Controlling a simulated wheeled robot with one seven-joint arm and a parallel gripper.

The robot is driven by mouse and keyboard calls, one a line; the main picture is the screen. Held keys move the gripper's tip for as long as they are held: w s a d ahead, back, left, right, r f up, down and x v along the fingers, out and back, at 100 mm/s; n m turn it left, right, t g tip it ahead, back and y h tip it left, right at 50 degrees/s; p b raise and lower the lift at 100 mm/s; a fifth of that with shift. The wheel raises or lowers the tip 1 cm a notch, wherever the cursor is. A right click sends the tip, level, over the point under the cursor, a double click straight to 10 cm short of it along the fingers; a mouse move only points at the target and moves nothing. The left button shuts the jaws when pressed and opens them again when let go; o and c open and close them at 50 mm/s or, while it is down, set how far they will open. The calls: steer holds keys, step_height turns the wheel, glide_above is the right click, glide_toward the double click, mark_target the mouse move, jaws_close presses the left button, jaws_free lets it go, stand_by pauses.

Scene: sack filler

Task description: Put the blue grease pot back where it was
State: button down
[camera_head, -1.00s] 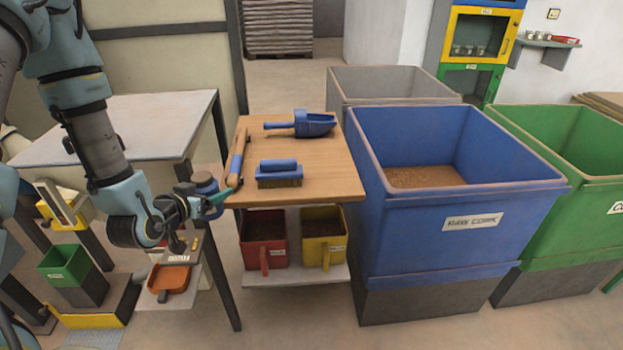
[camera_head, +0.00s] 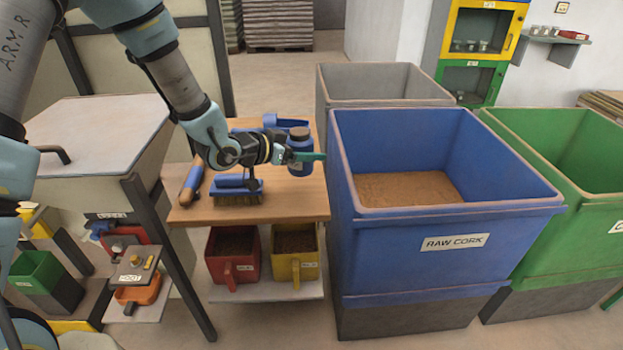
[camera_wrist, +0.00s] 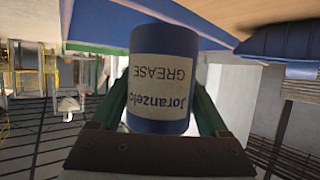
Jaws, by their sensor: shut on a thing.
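The blue grease pot (camera_head: 300,154) is a small blue cylinder with a dark lid. My gripper (camera_head: 305,157) is shut on it, over the right part of the wooden table top in the head view. In the wrist view the pot (camera_wrist: 163,75) fills the middle, its pale GREASE label showing upside down, with the green fingers (camera_wrist: 163,100) on either side. I cannot tell whether the pot's base touches the table top or is just above it.
A blue RAW CORK bin (camera_head: 430,255) stands close to the right. The table's front right corner is bare.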

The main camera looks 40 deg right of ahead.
steer(key=shift+f+p, duration=0.9)
steer(key=shift+f, duration=2.85)
steer(key=shift+f, duration=0.15)
jaws_free()
steer(key=shift+r, duration=0.2)
steer(key=b+v, duration=0.3)
steer(key=v, duration=0.9)
steer(key=shift+w+f, duration=0.1)
steer(key=shift+f, duration=0.05)
